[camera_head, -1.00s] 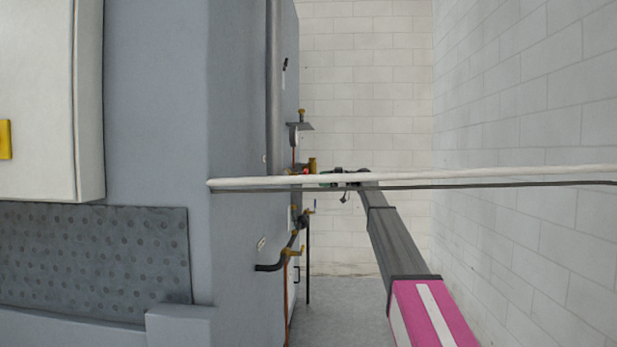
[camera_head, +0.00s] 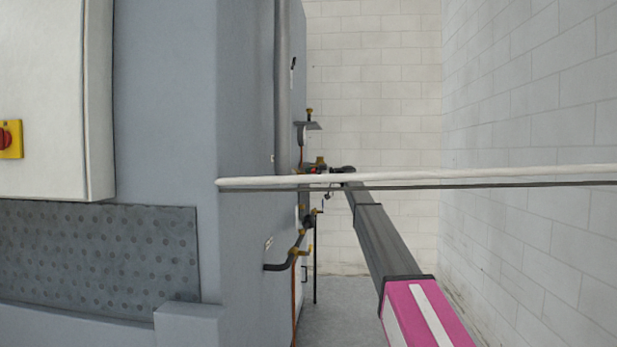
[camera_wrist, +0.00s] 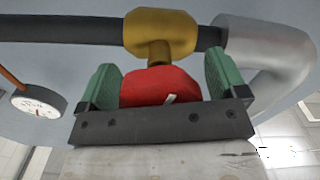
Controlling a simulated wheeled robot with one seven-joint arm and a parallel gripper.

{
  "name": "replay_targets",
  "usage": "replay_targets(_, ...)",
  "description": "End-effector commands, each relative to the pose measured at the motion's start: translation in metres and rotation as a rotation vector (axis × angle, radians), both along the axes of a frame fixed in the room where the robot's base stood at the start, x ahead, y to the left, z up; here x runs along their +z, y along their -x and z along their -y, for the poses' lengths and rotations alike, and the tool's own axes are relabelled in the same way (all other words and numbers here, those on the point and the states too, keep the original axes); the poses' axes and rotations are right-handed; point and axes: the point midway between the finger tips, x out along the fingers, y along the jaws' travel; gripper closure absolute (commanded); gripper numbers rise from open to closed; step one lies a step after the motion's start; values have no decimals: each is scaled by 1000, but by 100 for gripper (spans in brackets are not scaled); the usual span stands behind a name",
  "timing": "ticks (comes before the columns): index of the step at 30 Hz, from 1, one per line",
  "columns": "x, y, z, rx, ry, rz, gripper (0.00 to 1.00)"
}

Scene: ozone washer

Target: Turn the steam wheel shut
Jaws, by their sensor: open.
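The steam wheel (camera_wrist: 150,88) is a red knob below a brass valve body (camera_wrist: 160,32) on a dark pipe in the wrist view. My gripper (camera_wrist: 160,82) is open, with one green finger pad on each side of the red wheel. The left pad is close to the wheel's edge; a narrow gap shows on the right. The dark palm bar hides the wheel's lower part. In the head view, my arm reaches to the machine's side, where a small red spot of the wheel (camera_head: 313,170) shows; a white bar covers much of the gripper.
A round gauge (camera_wrist: 38,103) is left of the valve, and a thick silver pipe (camera_wrist: 265,50) bends at right. In the head view a long white bar (camera_head: 450,176) crosses in front of my arm. Brass-fitted pipes (camera_head: 296,252) stick out below. A block wall (camera_head: 540,130) stands at right.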

Motion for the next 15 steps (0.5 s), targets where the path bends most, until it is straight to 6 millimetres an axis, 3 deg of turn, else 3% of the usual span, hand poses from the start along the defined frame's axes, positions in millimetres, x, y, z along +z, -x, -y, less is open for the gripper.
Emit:
replay_targets(7, 0, 0, -1, 0, 0, 0, 9)
replay_targets(12, 0, 0, -1, 0, 0, 0, 59)
replay_targets(15, 0, 0, -1, 0, 0, 0, 59)
